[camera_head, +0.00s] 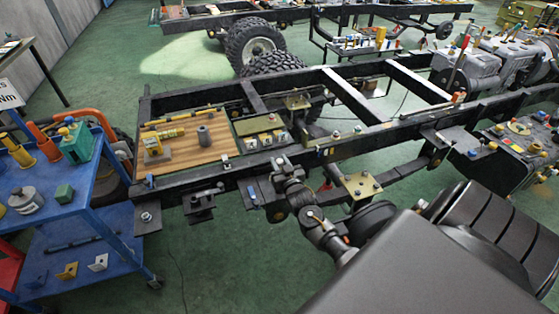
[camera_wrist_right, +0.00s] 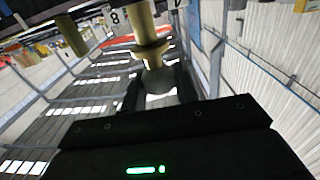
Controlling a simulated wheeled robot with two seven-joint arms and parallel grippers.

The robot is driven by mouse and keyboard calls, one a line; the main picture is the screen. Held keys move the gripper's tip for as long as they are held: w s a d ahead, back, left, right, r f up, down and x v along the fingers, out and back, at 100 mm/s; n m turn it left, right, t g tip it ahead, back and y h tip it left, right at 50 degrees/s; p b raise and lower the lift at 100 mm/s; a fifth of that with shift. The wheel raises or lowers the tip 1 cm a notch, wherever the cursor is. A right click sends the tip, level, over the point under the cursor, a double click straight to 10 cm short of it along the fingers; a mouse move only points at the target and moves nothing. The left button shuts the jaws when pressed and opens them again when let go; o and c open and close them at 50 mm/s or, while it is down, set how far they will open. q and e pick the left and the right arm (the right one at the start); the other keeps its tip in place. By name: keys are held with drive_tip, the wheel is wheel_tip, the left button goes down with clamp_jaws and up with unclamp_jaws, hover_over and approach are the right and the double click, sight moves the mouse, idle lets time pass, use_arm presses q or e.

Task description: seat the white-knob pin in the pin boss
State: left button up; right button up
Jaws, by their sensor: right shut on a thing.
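My right arm comes up from below in the head view. Its gripper (camera_head: 281,163) is small and dark there, by the near chassis rail. The pin's tip is hidden. My left gripper is out of view.
The wooden board (camera_head: 190,153) also carries yellow blocks (camera_head: 163,134). Beside it is an olive tray (camera_head: 257,125) with small labelled holders. The near black rail (camera_head: 235,170) crosses in front. A blue cart (camera_head: 105,195) stands at the left.

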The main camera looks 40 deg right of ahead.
drive_tip(key=shift+f+b, duration=0.85)
drive_tip(key=shift+f, duration=0.35)
idle(0.4)
drive_tip(key=o, duration=1.2)
drive_tip(key=shift+r, duration=0.15)
drive_tip(key=shift+r+p, duration=1.35)
drive_tip(key=shift+p, duration=0.15)
wheel_tip(320, 180, up, 5)
drive_tip(key=p, duration=0.5)
drive_tip(key=shift+r, duration=0.1)
